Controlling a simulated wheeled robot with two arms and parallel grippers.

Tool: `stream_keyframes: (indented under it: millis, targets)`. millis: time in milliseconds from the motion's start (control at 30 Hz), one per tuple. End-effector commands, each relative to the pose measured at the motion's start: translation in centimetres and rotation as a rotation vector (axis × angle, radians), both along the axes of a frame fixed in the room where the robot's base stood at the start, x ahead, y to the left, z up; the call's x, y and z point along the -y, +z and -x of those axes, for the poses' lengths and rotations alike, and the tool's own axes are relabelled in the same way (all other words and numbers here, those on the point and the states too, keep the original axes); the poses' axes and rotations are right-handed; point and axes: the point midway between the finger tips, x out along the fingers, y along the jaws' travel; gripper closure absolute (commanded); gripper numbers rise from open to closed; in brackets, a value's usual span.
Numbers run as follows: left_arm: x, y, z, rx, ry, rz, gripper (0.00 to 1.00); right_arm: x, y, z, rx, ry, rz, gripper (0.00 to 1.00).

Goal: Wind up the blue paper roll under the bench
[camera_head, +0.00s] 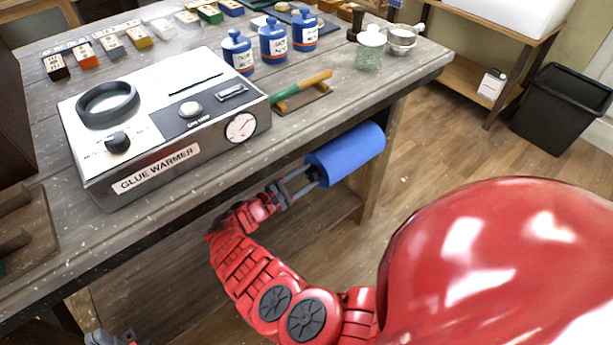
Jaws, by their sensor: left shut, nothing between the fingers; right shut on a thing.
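The blue paper roll (347,154) hangs lengthwise beneath the front edge of the bench (225,172), near its right end. A dark knob (313,174) sticks out of the roll's near left end. My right gripper (302,180) reaches under the bench edge and is shut on this knob; the fingertips are partly hard to make out against it. My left gripper (103,339) shows only in part at the bottom left edge, low and away from the roll, shut and empty.
A lower shelf (320,222) lies under the bench. A black bin (562,108) stands at the right; the floor between is clear.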

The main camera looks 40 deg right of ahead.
Motion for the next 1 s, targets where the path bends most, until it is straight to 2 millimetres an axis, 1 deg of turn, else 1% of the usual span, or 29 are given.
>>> stream_keyframes:
  millis: [100, 300, 500, 733, 1000]
  targets:
    - [0.0, -0.03, 0.0, 0.0, 0.0, 0.0, 1.0, -0.05, -0.16, 0.11, -0.11, -0.003, 0.005, 1.0]
    - [0.0, -0.13, 0.0, 0.0, 0.0, 0.0, 1.0, -0.05, -0.28, 0.18, -0.272, -0.001, 0.018, 1.0]
    - [0.0, -0.25, 0.0, 0.0, 0.0, 0.0, 1.0, -0.04, -0.22, 0.13, -0.39, -0.001, 0.026, 1.0]
    - [-0.01, -0.33, -0.01, 0.0, 0.0, 0.0, 1.0, -0.07, -0.32, 0.21, -0.474, 0.001, 0.033, 1.0]
    - [0.0, -0.36, 0.0, 0.0, 0.0, 0.0, 1.0, -0.05, -0.34, 0.26, -0.501, 0.001, 0.036, 1.0]
